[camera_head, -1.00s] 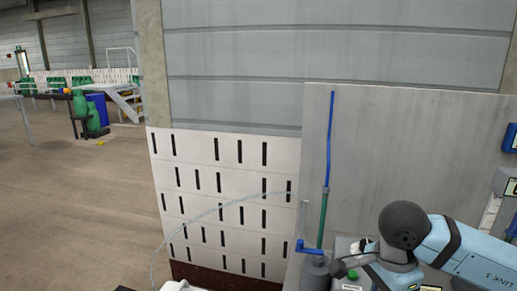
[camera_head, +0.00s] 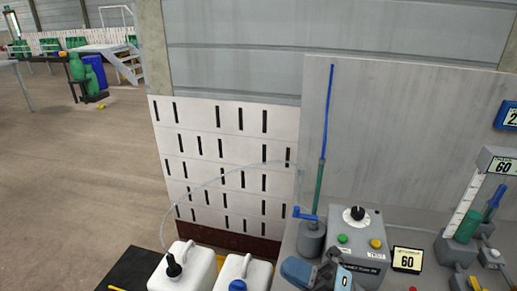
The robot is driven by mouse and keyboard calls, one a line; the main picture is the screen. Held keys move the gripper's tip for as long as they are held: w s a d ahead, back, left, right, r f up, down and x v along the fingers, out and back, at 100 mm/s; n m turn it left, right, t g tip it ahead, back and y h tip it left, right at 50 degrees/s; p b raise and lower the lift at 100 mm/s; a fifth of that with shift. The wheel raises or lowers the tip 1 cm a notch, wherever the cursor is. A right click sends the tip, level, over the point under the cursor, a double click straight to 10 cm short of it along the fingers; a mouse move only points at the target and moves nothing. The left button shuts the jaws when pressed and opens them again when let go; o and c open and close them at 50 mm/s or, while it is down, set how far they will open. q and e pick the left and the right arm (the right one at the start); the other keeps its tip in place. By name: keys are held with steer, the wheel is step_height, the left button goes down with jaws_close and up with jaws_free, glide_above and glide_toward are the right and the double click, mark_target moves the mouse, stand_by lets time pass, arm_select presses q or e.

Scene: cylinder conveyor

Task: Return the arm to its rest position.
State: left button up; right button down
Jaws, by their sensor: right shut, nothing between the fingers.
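My right gripper (camera_head: 332,262) shows small at the bottom centre-right edge of the head view, with part of my right arm beside it. It is shut and empty. It is in front of the grey control box (camera_head: 360,222); I cannot tell whether it touches anything. Most of the right arm is below the picture. My left gripper and left arm are not in view.
A grey pump with a blue lever (camera_head: 310,238) and a tall green-blue rod stands left of the box. Two white canisters (camera_head: 190,268) stand at the bottom. A gauge stand (camera_head: 462,222) and a 60 sign (camera_head: 407,259) are at right. Open floor lies left.

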steer(key=w+d+f+m+t+h+p, duration=0.15)
steer(key=d+f+m+t+h, duration=0.5)
steer(key=m, duration=0.85)
steer(key=s+d+f+m+g+h+p, duration=0.1)
steer(key=s+d+f+m+h, duration=0.2)
steer(key=s+f+m+h, duration=0.3)
steer(key=s+d+f+m+g+h+p, duration=0.1)
steer(key=s+f+m+h, duration=0.5)
steer(key=f, duration=0.8)
steer(key=d+m+g, duration=0.1)
steer(key=d+m, duration=0.1)
steer(key=shift+s+d+m, duration=0.35)
steer(key=shift+d+m, duration=0.05)
